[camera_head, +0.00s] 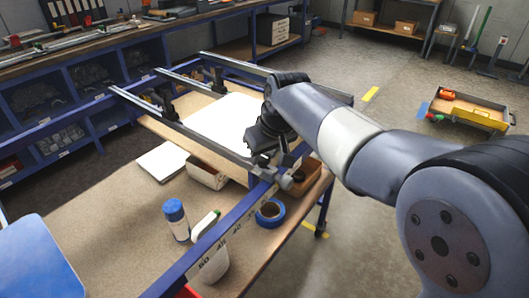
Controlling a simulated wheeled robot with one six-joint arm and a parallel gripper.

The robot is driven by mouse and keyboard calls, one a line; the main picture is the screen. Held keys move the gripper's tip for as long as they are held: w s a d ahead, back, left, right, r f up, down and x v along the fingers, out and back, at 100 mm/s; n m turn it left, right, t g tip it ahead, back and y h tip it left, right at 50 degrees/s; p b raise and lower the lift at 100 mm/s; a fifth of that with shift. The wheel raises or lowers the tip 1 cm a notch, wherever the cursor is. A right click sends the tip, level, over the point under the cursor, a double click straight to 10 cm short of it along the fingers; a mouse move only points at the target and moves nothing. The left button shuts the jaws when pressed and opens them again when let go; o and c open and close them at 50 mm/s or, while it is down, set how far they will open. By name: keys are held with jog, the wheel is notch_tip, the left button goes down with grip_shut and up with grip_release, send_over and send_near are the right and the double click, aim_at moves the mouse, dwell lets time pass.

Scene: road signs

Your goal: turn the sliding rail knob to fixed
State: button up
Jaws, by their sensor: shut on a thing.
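My arm reaches in from the right, and my gripper (286,168) points down at the near end of a grey sliding rail (185,127). It is shut on the sliding rail knob (298,177), a small grey part at the joint with the blue scale rail (222,229). The fingers and wrist hide most of the knob, so I cannot tell its turned position or any marking. The blue rail carries printed numbers and runs down to the lower left.
On the workbench (105,225) are a blue-capped bottle (176,220), a white spray bottle (214,262), blue tape (270,211), an open box (207,173) and white paper (162,161). Floor at right holds a parts tray (470,110).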

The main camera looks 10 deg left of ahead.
jog(key=shift+r+m+p, duration=0.1)
jog(key=shift+m+p, duration=0.2)
jog(key=shift+m, duration=0.1)
jog(key=m+p, duration=0.1)
jog(key=m, duration=0.1)
jog(key=m+t+h, duration=0.1)
jog(key=shift+s+a+m+h+p, duration=0.1)
jog(key=shift+a+m+h+p, duration=0.1)
jog(key=shift+m+h+p, duration=0.15)
jog(key=m+h, duration=0.1)
jog(key=m, duration=0.1)
jog(key=m+h+p, duration=0.1)
jog(key=m, duration=0.2)
jog(key=shift+a+m, duration=0.15)
jog(key=shift+m, duration=0.2)
jog(key=o, duration=1)
jog(key=shift+c, duration=0.2)
jog(key=v, duration=1)
jog(key=shift+s+r+p, duration=0.25)
jog(key=shift+r+p, duration=0.05)
jog(key=shift+p, duration=0.05)
jog(key=shift+o, duration=0.2)
jog(key=shift+a, duration=0.1)
